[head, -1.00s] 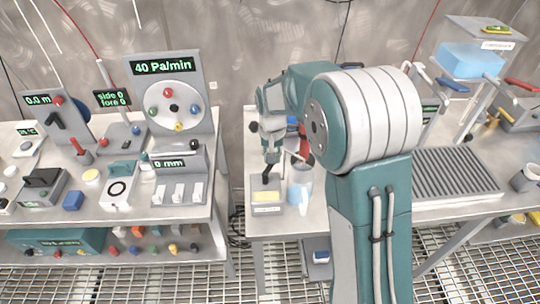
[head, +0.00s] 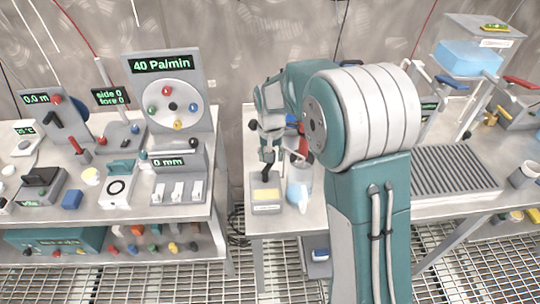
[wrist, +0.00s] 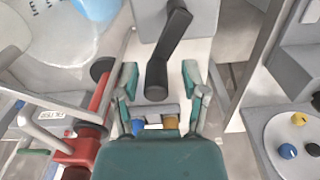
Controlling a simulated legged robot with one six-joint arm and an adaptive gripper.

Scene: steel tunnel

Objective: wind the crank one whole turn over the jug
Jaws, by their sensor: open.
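The black crank (wrist: 172,38) shows in the wrist view, its arm running from a pivot on a grey housing (wrist: 200,14) down to a rounded grip. My gripper (wrist: 160,84) is open, with one finger on each side of the crank's grip and gaps visible on both sides. The clear jug with pale blue contents (head: 299,186) stands just right of that box. Pale blue (wrist: 96,8) also shows at the wrist view's upper left.
A red valve-like part (wrist: 92,130) lies close left of my gripper in the wrist view. A ribbed grey tray (head: 455,172) and a stand with a blue tank (head: 468,58) are to the right. The left bench holds a 40 Pa/min dial panel (head: 172,100).

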